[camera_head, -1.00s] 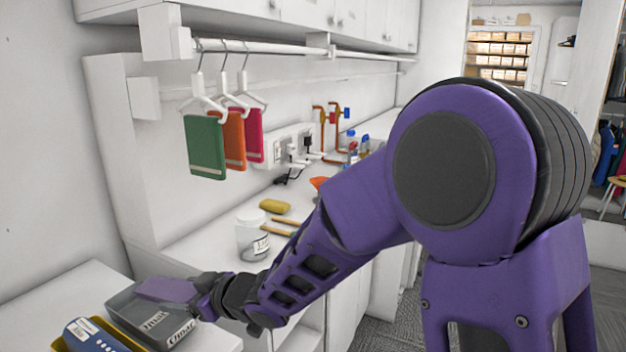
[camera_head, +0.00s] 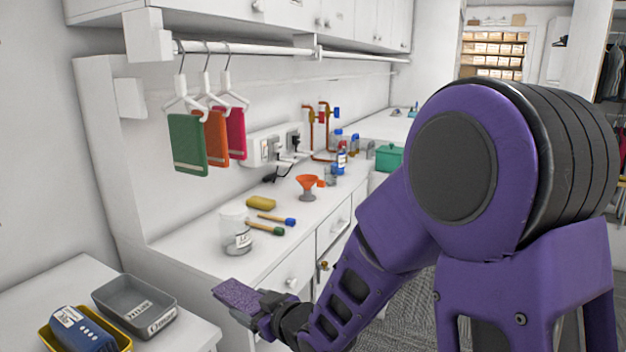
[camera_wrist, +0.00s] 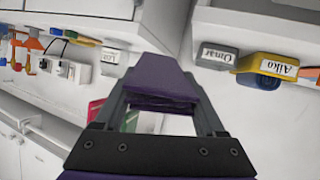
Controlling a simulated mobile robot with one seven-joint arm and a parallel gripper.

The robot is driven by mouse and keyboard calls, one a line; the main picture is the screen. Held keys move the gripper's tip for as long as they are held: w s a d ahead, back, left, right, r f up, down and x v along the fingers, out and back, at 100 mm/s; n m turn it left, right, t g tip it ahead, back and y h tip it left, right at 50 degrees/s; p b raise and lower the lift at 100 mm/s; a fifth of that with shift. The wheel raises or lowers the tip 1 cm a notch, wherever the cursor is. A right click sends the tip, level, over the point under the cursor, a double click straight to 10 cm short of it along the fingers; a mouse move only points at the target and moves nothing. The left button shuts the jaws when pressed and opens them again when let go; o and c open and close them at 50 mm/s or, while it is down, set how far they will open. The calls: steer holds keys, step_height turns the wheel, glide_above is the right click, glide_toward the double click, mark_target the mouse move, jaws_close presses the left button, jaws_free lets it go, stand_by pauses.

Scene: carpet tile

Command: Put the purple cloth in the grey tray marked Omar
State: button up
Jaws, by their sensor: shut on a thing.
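The purple cloth (camera_head: 235,294) is a flat piece held out in front of my gripper (camera_head: 258,308). The gripper is shut on its near end, and the cloth is in the air beyond the right edge of the low white table. In the wrist view the cloth (camera_wrist: 162,78) stretches between the fingers. The grey tray (camera_head: 158,303) stands on that table, left of the cloth and clearly apart from it; it looks empty. Its label reads Omar in the wrist view (camera_wrist: 217,55).
A yellow tray (camera_head: 122,340) with a blue item (camera_head: 82,332) stands beside the grey one; its label reads Aiko in the wrist view. A jar (camera_head: 235,232) and brushes (camera_head: 265,228) are on the counter. Green, orange and pink cloths hang from the rail.

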steer(key=w+d+f+m+t+h, duration=0.1)
steer(key=d+f+m+h, duration=0.1)
steer(key=d, duration=0.6)
steer(key=w+d+f+m+t+h, duration=0.1)
steer(key=w+d+f+m+h, duration=0.1)
steer(key=d, duration=0.7)
steer(key=w+d+f+m+t+h, duration=0.1)
steer(key=d+f+m+h, duration=0.3)
steer(key=d, duration=0.5)
steer(key=shift+w+f+h, duration=0.6)
steer(key=shift+w+f, duration=0.15)
steer(key=shift+f, duration=0.15)
steer(key=shift+w+r, duration=0.1)
steer(key=shift+w, duration=0.05)
